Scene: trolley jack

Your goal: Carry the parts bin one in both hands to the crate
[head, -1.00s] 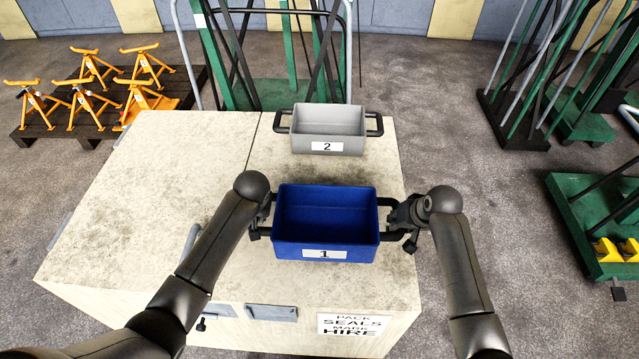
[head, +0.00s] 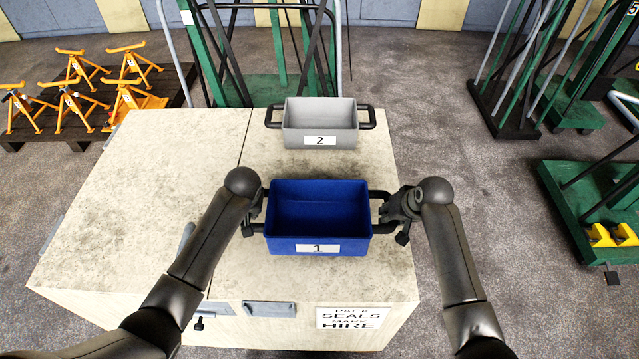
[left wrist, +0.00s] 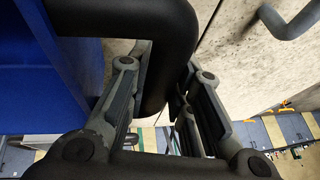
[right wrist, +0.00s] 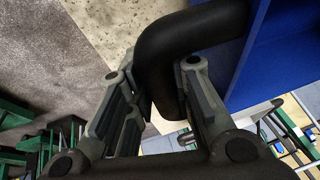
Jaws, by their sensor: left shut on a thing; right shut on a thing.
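The blue parts bin (head: 318,243), labelled 1, is held level over the near right part of the cabinet top, with a black handle on each side. My left gripper (head: 252,218) is shut on its left handle; in the left wrist view the fingers (left wrist: 160,95) close around the black bar (left wrist: 155,60). My right gripper (head: 388,210) is shut on its right handle; in the right wrist view the fingers (right wrist: 158,95) close around that bar (right wrist: 165,55). The bin looks empty. I see no crate that I can name for sure.
A grey bin (head: 320,138) labelled 2 stands behind on the pale cabinet top (head: 150,180). Green racks (head: 270,60) stand beyond it. Orange stands (head: 85,85) sit on a dark pallet at left. Green trolleys (head: 590,210) are at right, with open carpet between.

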